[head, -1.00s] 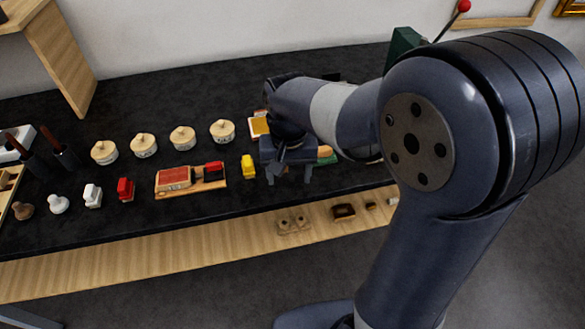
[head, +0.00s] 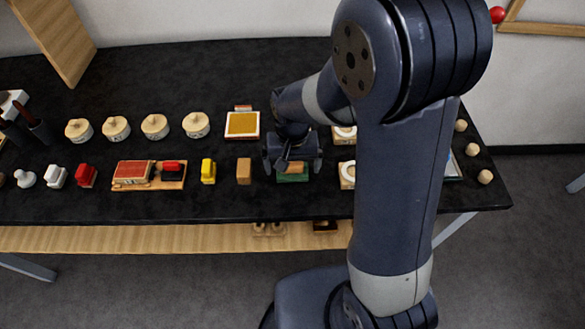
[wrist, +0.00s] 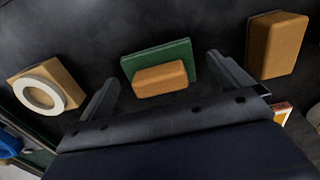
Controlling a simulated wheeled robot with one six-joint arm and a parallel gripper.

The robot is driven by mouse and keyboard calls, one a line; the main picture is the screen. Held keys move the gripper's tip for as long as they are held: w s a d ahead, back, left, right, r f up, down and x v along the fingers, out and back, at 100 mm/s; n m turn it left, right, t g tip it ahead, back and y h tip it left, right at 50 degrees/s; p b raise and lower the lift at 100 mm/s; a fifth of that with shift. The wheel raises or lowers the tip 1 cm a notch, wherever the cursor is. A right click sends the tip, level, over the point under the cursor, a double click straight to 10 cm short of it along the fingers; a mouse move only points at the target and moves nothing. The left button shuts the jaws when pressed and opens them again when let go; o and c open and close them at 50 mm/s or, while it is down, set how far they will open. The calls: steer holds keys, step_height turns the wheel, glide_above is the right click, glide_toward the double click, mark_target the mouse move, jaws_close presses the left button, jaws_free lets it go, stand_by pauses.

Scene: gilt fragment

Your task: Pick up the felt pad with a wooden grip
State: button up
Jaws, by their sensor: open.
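The felt pad with a wooden grip is a green rectangular pad (head: 293,178) with a tan wooden block on top. It lies on the dark table and is partly hidden by my gripper in the head view. In the wrist view the green felt (wrist: 180,53) and its wooden grip (wrist: 160,78) show between and just beyond my fingertips. My gripper (head: 293,165) is open and empty, with one finger toward each side of the pad. In the wrist view my gripper (wrist: 163,72) does not visibly touch the pad; its exact height is unclear.
A wooden block (wrist: 277,45) lies close on one side, also in the head view (head: 244,171). A wooden piece with a white ring (wrist: 40,92) lies on the other side. A gold-topped tray (head: 242,125) and several lidded pots (head: 196,124) stand nearby.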

mark_target(293, 164)
steer(key=c, duration=1.1)
steer(key=shift+r, duration=0.1)
step_height(293, 164, up, 10)
steer(key=shift+f, duration=0.1)
